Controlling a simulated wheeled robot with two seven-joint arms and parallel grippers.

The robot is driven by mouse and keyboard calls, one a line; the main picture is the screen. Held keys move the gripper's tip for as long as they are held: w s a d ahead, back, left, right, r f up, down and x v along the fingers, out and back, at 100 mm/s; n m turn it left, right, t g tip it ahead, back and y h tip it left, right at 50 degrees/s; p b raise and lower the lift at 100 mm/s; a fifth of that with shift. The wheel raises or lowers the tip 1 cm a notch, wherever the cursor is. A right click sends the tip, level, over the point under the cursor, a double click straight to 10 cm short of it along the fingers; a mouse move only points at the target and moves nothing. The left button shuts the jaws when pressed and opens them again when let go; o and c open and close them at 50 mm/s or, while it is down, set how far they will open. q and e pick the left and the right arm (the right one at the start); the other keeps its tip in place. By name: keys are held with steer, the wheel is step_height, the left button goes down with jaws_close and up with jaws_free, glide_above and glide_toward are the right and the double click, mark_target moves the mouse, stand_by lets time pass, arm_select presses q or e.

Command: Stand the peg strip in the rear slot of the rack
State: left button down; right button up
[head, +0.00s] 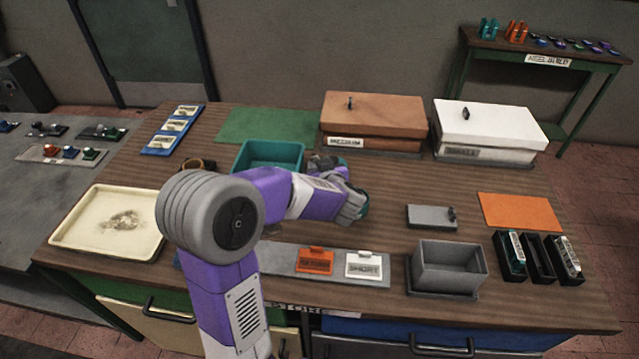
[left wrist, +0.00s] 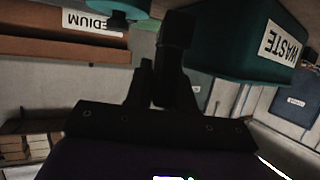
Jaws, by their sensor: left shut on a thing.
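My left arm reaches across the table in the head view. Its gripper (head: 326,163) is partly hidden behind my wrist, between the teal bin and the brown box. In the left wrist view the dark fingers (left wrist: 165,85) are shut on a dark, narrow thing (left wrist: 175,38). It is too dark to tell whether this is the peg strip. I cannot pick out the peg strip elsewhere. No rack is clearly identifiable; three narrow black holders (head: 538,257) stand side by side at the right, some with labelled pieces. My right gripper is not in view.
The teal bin (head: 262,152), marked WASTE in the left wrist view (left wrist: 250,50), is close to the gripper. The brown lidded box (head: 372,113) and white lidded box (head: 490,125) stand behind. A grey open box (head: 448,268) and cream tray (head: 75,238) flank the front.

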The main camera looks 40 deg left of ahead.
arm_select(q)
step_height(320, 180, down, 5)
steer(key=shift+r+b, duration=0.15)
steer(key=shift+b, duration=1.1)
steer(key=shift+r, duration=0.15)
steer(key=c, duration=1)
jaws_free()
